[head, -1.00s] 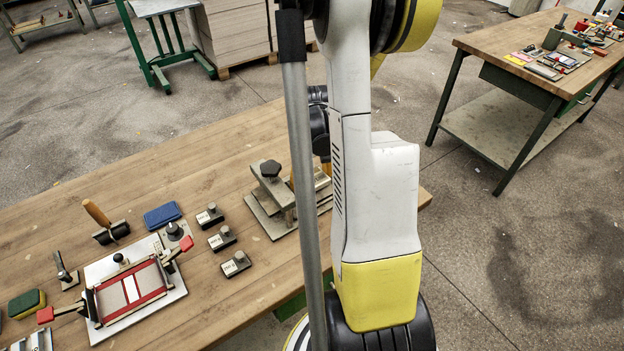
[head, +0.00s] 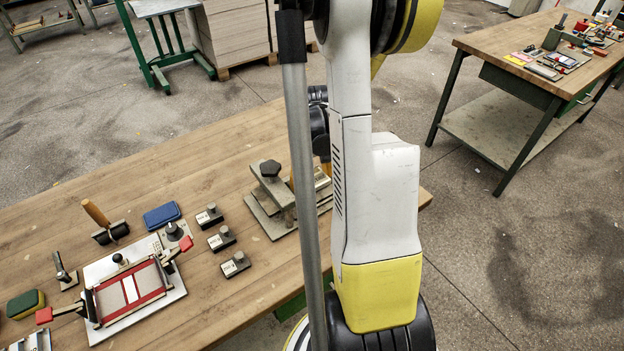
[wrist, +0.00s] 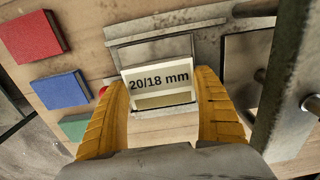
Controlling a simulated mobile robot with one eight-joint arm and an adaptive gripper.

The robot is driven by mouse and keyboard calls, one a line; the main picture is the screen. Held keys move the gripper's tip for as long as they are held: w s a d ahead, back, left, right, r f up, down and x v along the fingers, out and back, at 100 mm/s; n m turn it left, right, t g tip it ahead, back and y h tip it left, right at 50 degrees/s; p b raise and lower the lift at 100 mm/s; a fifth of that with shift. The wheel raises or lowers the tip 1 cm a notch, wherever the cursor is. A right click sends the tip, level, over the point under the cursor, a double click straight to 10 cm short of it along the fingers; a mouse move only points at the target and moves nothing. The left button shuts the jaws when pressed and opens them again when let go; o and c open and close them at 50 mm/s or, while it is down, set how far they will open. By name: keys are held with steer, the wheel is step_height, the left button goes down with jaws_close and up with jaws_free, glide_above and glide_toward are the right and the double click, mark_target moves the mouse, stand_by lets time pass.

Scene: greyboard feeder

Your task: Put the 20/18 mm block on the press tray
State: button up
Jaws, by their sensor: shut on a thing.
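The 20/18 mm block (wrist: 158,76) has a white label with black print and sits between the two yellow fingers of my gripper (wrist: 160,86) in the wrist view. My gripper is shut on it. Beyond and under the block is a grey metal tray with a raised rim (wrist: 165,22). I cannot tell whether the block touches the tray. In the head view the press (head: 270,190), with its black knob, stands near the table's right end.
In the wrist view, red (wrist: 32,36), blue (wrist: 61,89) and green (wrist: 75,125) pieces lie left of the tray. In the head view, small labelled blocks (head: 222,238) and a red-edged jig (head: 130,290) lie left of the press.

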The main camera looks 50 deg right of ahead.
mark_target(312, 180)
steer(key=shift+f+b, duration=0.45)
steer(key=shift+b, duration=0.1)
stand_by(0.8)
stand_by(0.3)
steer(key=o, duration=1.2)
step_height(312, 180, up, 12)
steer(key=shift+a+r, duration=0.1)
